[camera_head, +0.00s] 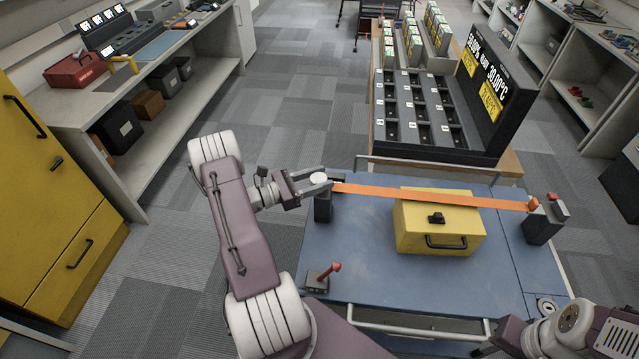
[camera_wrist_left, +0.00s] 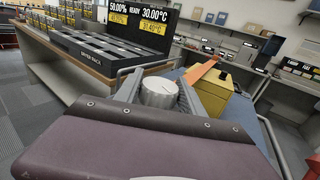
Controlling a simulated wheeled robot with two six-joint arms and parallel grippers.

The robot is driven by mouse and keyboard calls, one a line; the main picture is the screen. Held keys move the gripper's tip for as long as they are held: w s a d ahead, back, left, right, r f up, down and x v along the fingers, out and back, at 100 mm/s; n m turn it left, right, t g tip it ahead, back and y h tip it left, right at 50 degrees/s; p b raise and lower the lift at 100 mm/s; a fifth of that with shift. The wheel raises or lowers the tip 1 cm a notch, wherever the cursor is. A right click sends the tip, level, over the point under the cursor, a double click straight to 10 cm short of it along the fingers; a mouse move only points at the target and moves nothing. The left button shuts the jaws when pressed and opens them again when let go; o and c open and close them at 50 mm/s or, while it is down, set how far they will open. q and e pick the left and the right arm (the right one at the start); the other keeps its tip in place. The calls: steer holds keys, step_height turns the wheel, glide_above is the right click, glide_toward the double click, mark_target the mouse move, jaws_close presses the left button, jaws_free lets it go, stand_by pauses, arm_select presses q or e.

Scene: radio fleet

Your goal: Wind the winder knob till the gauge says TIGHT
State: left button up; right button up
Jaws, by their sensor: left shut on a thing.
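The winder knob (camera_head: 318,179) is a pale round cap on a dark post at the left edge of the blue cart. My left gripper (camera_head: 321,181) is shut on it; the left wrist view shows the white knob (camera_wrist_left: 158,92), with a line on its top, between the two fingers. An orange strap (camera_head: 430,196) runs from the winder post across the yellow case (camera_head: 440,232) to a dark post (camera_head: 543,222) on the right. A small round dial (camera_head: 546,306) sits at the cart's front right; I cannot read it. Part of my right gripper (camera_head: 492,345) shows low on the right, its fingers unclear.
The blue cart top (camera_head: 400,285) has bare room before the yellow case. A small block with a red-tipped lever (camera_head: 325,276) stands at its front left. A dark rack with lit signs (camera_head: 430,120) stands behind the cart. Shelving and a yellow cabinet (camera_head: 50,190) are left.

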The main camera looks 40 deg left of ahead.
arm_select(q)
steer(key=m+g+h+b, duration=0.2)
steer(key=h, duration=0.1)
steer(key=shift+f+m+g, duration=0.15)
steer(key=shift+m+g, duration=0.15)
steer(key=shift+m, duration=0.1)
steer(key=shift+m+g+h+b, duration=0.6)
steer(key=shift+g+h+b, duration=0.15)
steer(key=shift+h, duration=0.15)
steer(key=shift+r, duration=0.25)
steer(key=o, duration=1.4)
steer(key=shift+d, duration=0.1)
steer(key=shift+c, duration=0.2)
steer(key=b+v, duration=0.1)
steer(key=v, duration=0.8)
steer(key=shift+b, duration=0.4)
